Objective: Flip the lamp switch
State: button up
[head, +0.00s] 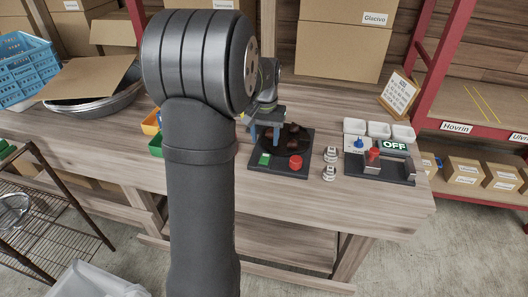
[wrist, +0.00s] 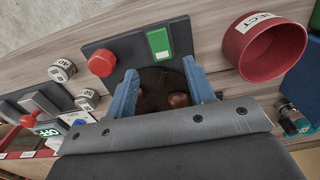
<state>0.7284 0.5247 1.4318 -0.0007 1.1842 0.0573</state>
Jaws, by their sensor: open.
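The lamp switch (head: 405,176) is a dark panel at the right of the bench, with a red-knobbed lever (head: 373,154) and a sign (head: 394,145) reading OFF. In the wrist view the red knob (wrist: 28,120) and OFF sign (wrist: 47,132) show at the left edge. My gripper (head: 265,138) is over the dark scale (head: 258,167), left of the switch and apart from it. In the wrist view my gripper's blue fingers (wrist: 163,84) are spread over the round pan, with brown chestnuts (wrist: 178,100) visible between them. The gripper is open and holds nothing that I can see.
The scale has a red button (head: 295,161) and a green display (head: 264,159). Two small weights (head: 330,154) stand between scale and switch. White trays (head: 378,129) and a framed note (head: 398,92) are behind the switch. A red cup (wrist: 239,46) shows in the wrist view.

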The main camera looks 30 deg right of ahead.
aim_at(265, 158)
notch_tip(265, 158, down, 7)
jog(key=shift+r, duration=0.1)
dwell(0.3)
